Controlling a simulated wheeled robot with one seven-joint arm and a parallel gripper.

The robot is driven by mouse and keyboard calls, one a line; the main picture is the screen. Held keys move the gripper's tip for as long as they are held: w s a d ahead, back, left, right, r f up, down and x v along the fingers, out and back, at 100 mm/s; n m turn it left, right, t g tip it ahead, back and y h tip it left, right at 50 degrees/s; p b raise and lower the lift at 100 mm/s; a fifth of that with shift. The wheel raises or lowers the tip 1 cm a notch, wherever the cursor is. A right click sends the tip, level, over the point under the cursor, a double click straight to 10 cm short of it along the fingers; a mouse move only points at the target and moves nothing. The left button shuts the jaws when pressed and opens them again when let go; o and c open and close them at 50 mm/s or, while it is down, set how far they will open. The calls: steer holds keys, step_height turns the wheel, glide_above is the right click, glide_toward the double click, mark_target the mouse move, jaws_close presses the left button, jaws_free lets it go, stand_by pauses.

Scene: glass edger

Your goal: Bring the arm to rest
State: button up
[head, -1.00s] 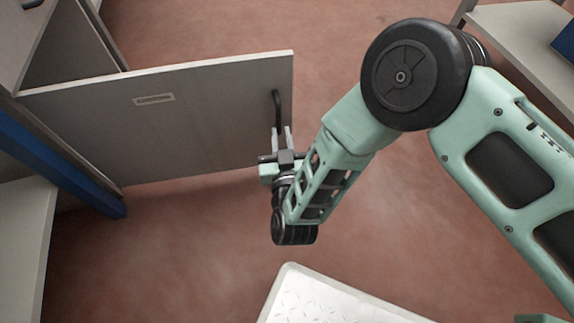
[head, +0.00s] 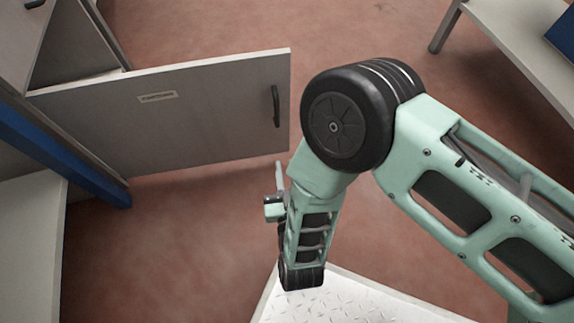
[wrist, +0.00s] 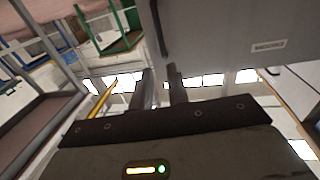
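My gripper (head: 279,178) is in front of the grey cabinet door (head: 200,115), below and apart from its dark bar handle (head: 276,106). My arm's forearm partly hides it in the head view. In the wrist view my gripper (wrist: 162,80) shows two dark fingers with a gap between them and nothing held. The door (wrist: 225,25) and its handle (wrist: 157,28) show beyond the fingers there. The door stands swung open, with a small label plate on its face.
The cabinet (head: 75,45) is at the upper left, with a blue beam (head: 60,160) below it. A grey table (head: 520,45) stands at the upper right. Red floor (head: 170,250) is clear between them. A pale tread-plate surface (head: 350,300) lies below my arm.

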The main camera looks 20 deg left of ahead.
stand_by(0.3)
steer(key=w+a+r+g+p, duration=0.1)
steer(key=w+a+r+g, duration=0.35)
steer(key=w+r, duration=0.35)
steer(key=d+r+g+h, duration=0.1)
steer(key=d+r+g, duration=0.25)
steer(key=r, duration=0.45)
steer(key=s+d+r+g+h+p, duration=0.1)
steer(key=s+d+r+g+h, duration=0.25)
steer(key=d, duration=0.55)
steer(key=s+d+r+n+g+h+p, duration=0.1)
steer(key=s+d+r+h, duration=0.1)
steer(key=s+d+r, duration=0.6)
steer(key=s+d+r+g+h, duration=0.1)
steer(key=d+r+g+h, duration=0.15)
steer(key=d, duration=0.85)
step_height(320, 180, up, 38)
steer(key=p, duration=3.8)
steer(key=shift+w, duration=0.15)
steer(key=shift+a+n, duration=0.2)
steer(key=shift+n, duration=0.1)
